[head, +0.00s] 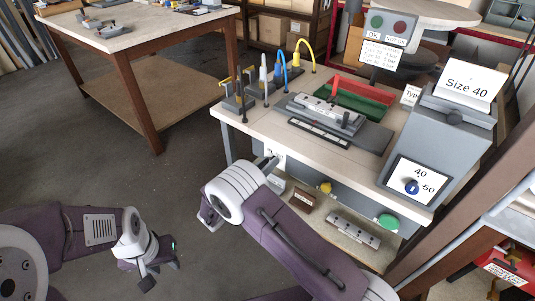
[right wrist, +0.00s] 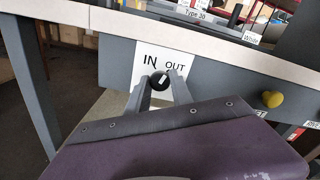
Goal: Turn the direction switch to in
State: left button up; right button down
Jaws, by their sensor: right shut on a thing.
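The direction switch is a round black knob (right wrist: 160,80) on a white plate marked IN on the left and OUT on the right, on the grey front panel under the worktop. Its white pointer line leans up and right, toward OUT. My right gripper (right wrist: 161,88) has one finger on each side of the knob and is shut on it. In the head view the right gripper (head: 268,164) reaches the panel and hides most of the switch plate (head: 277,154). My left gripper (head: 160,275) hangs over the floor at lower left, away from the bench; its jaw opening is unclear.
A yellow knob (right wrist: 273,98) sits right of the switch on the panel; a green button (head: 388,222) is further right. The worktop (head: 245,125) above holds a fixture and a grey Size 40 box (head: 450,130). A wooden table (head: 140,35) stands at back left. Floor between is clear.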

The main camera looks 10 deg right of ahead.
jog(key=shift+s+d+n+p, duration=0.1)
jog(key=shift+n+p, duration=3.55)
jog(key=shift+n, duration=2.65)
jog(key=c, duration=1.1)
grip_release()
jog(key=shift+c, duration=0.2)
jog(key=v, duration=0.9)
